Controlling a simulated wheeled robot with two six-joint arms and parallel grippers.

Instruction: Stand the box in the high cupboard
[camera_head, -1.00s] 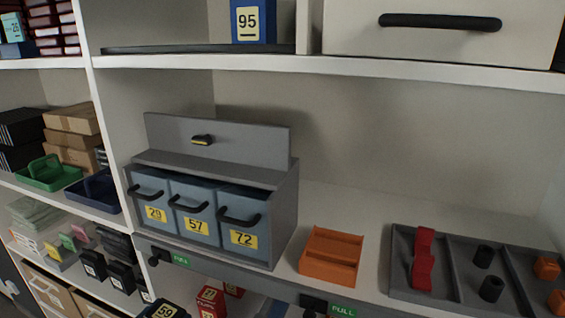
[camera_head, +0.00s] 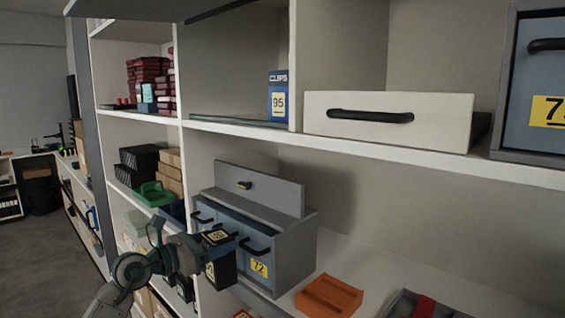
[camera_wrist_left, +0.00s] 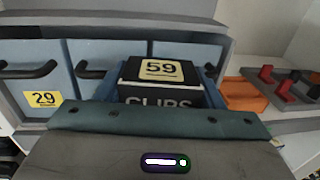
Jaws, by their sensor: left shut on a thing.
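My left gripper (camera_head: 207,246) is shut on a black box (camera_head: 222,270) with a yellow 59 label on top, held in front of the grey drawer unit. The left wrist view shows the same box (camera_wrist_left: 160,76) between the fingers, with "CLIPS" on the side facing the camera. The upper shelf compartment (camera_head: 235,70) is above and behind the gripper, with a dark strip along its front edge. A blue clips box (camera_head: 278,97) labelled 95 stands upright at its right end. I cannot tell for certain which space is the high cupboard. My right gripper is not in view.
The grey unit (camera_head: 297,243) with blue drawers stands behind the held box. An orange tray (camera_head: 329,296) is to its right. A white drawer (camera_head: 390,120) with a black handle is on the upper shelf. A grey panel (camera_head: 150,10) juts out at the top.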

